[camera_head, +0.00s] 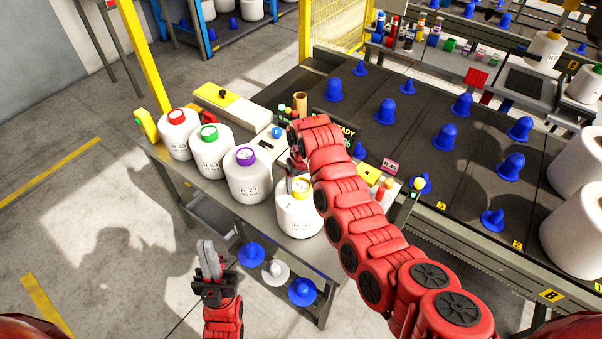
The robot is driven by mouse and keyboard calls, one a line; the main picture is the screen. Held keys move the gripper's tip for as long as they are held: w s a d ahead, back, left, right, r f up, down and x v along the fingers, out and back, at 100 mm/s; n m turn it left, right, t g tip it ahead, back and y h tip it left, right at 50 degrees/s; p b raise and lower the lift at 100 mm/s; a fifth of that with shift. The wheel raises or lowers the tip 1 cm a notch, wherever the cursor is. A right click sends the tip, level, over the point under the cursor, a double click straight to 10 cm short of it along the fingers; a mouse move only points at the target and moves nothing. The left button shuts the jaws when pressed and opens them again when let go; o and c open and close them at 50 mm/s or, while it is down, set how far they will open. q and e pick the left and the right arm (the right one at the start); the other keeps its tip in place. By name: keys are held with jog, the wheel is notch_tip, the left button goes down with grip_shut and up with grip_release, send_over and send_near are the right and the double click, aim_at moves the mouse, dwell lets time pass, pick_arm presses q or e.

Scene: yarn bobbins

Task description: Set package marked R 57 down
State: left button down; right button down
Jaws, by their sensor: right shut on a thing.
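A white package with a yellow ring on top (299,216) is at the right end of a row on the grey table, near its front edge. The marking on its front is too small to read surely. My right gripper (299,186) comes down from above and is shut on the top of this package, which looks upright. I cannot tell whether its base touches the table. My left gripper (208,258) is empty in front of the table, low and to the left, fingers pointing up. Its fingers look close together, but I cannot tell if they are shut.
White packages with red (178,136), green (211,152) and purple (247,176) tops stand to the left. A yellow-ended box (222,98) lies behind them. The dark conveyor (400,140) bears several blue cones. More cones sit on the lower shelf (302,291).

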jog(key=shift+w, duration=0.15)
jog(key=shift+f, duration=0.1)
grip_release()
